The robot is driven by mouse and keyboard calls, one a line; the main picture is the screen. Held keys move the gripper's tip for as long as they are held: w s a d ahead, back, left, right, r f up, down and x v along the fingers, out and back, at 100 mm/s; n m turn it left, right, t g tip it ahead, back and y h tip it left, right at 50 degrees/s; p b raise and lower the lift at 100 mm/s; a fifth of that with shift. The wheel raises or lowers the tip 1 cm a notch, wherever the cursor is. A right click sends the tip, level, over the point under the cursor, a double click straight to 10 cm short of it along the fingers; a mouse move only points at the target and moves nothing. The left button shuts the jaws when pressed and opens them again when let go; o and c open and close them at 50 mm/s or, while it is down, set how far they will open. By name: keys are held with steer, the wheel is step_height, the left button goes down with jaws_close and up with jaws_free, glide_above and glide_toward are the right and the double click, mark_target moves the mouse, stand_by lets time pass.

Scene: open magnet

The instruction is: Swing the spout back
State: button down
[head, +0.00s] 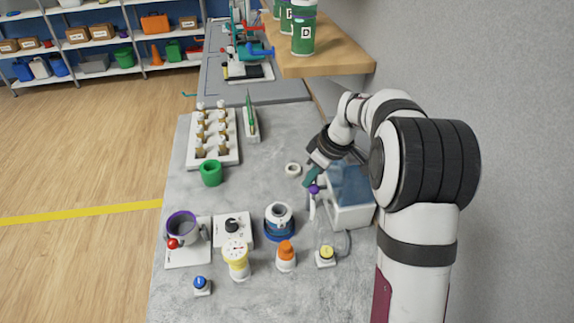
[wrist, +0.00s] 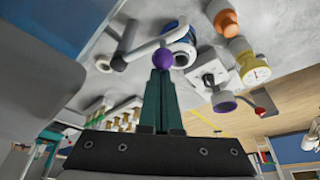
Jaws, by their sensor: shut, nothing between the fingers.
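The spout shows in the head view as a pale, thin piece (head: 312,209) beside the blue-topped box, with a purple ball (head: 315,189) at its upper end. In the wrist view a light grey bar (wrist: 145,49) runs slantwise next to the purple ball (wrist: 160,58). My gripper (head: 311,181) points down at the ball from above and behind. In the wrist view its green fingers (wrist: 161,75) are together, with nothing between them. Their tips are right at the ball; I cannot tell whether they touch it. The spout's mount is partly hidden.
The blue-topped box (head: 349,196) stands close to my gripper's right. A white and blue round device (head: 279,221), an orange-capped bottle (head: 286,255) and a yellow-topped piece (head: 326,256) stand in front. A small white ring (head: 293,170) lies left. A wooden shelf (head: 335,62) overhangs behind.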

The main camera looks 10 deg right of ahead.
steer(key=shift+s+d, duration=0.15)
steer(key=shift+d, duration=0.45)
stand_by(0.4)
steer(key=w+a, duration=0.2)
steer(key=a, duration=0.1)
steer(key=w+v, duration=0.1)
steer(key=v, duration=0.9)
steer(key=shift+d+r, duration=0.15)
steer(key=shift+r, duration=0.25)
steer(key=shift+s, duration=0.15)
